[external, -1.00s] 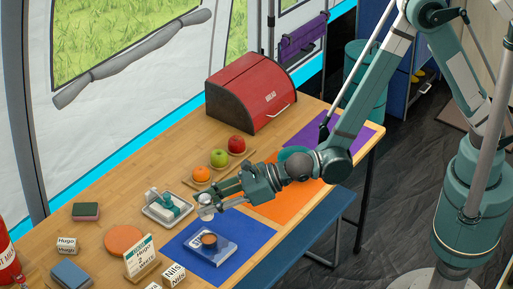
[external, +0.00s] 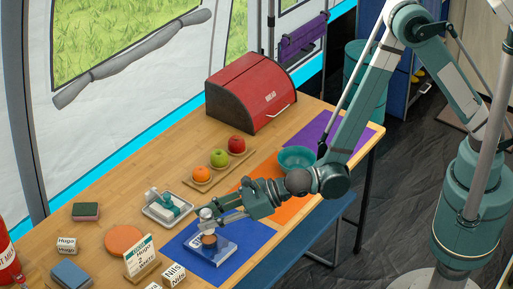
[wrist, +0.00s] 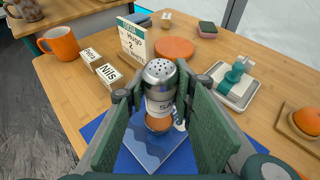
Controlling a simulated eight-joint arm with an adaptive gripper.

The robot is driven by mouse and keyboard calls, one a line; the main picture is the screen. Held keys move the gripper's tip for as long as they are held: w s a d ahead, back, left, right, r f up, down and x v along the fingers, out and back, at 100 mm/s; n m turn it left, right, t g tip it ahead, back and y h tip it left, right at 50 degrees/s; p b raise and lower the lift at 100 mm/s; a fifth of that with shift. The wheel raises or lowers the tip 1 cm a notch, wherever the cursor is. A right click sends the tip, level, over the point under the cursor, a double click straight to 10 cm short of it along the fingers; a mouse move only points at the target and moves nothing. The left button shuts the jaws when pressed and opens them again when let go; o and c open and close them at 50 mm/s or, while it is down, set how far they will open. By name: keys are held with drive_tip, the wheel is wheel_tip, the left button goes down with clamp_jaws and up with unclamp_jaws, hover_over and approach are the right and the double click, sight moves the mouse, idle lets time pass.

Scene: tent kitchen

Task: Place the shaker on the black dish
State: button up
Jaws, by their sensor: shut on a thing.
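The shaker (wrist: 160,76) has a silver perforated cap and a pale body with partly hidden lettering. My gripper (wrist: 160,95) is shut on it, with a finger on each side, and holds it roughly upright. In the external view, the shaker (external: 206,213) and my gripper (external: 211,224) are over the book on the blue mat. A small brown-orange round cup or dish (wrist: 158,123) sits on the book, just below the shaker in the wrist view. I cannot make out a clearly black dish; the shaker and fingers hide part of this spot.
Fruit stands on a wooden board (external: 198,186) behind. A sign (external: 141,258), name blocks (external: 174,274) and an orange disc (external: 124,233) are to the left. A teal bowl (external: 297,160) is at the right.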

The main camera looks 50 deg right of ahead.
drive_tip(key=shift+f+b, duration=0.35)
drive_tip(key=shift+f, duration=1.35)
drive_tip(key=o, duration=0.9)
drive_tip(key=shift+f, duration=0.1)
drive_tip(key=p+v, duration=0.1)
drive_tip(key=v, duration=1.1)
